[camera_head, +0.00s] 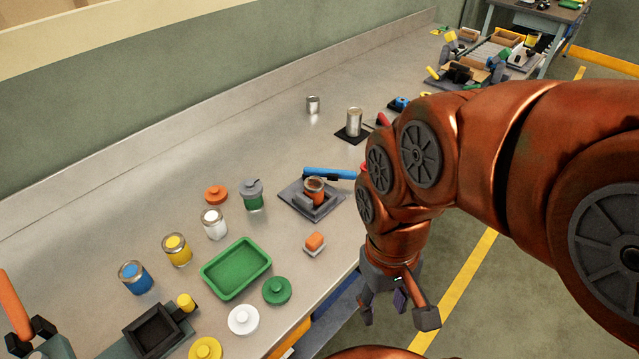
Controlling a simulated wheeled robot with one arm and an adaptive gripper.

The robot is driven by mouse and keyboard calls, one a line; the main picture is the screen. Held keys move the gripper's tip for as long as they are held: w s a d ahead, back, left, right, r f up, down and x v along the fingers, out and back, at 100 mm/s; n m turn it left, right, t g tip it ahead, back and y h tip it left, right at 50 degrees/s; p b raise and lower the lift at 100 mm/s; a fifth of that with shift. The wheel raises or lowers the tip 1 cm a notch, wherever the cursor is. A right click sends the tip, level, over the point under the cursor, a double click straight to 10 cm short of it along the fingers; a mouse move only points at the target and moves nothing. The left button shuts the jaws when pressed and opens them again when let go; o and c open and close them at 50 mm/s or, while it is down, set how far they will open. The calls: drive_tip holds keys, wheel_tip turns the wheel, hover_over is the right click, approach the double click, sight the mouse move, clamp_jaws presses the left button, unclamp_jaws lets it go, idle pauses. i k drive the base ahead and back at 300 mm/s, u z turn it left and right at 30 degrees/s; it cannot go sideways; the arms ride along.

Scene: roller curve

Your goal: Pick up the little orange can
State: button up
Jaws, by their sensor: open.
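A small can with an orange top (314,187) stands in a dark square fixture (298,204) on the grey bench, left of my arm. My gripper (398,308) hangs below my orange arm, past the bench's front edge and over the floor side. Its fingers are spread and I see nothing between them. It is apart from the can, to the right and nearer the camera. An orange lid (215,194) lies farther left, and a small orange block (315,241) sits on a pale pad in front of the fixture.
A blue bar (330,174) lies just behind the orange can. Blue (134,278), yellow (177,250), white (214,224) and green (252,195) cans stand left. A green tray (236,292) and loose lids lie in front.

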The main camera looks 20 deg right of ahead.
sight(314, 185)
drive_tip(key=u, duration=2.35)
drive_tip(key=k, duration=0.75)
drive_tip(key=z, duration=0.8)
drive_tip(key=i, duration=0.45)
drive_tip(key=u, duration=0.05)
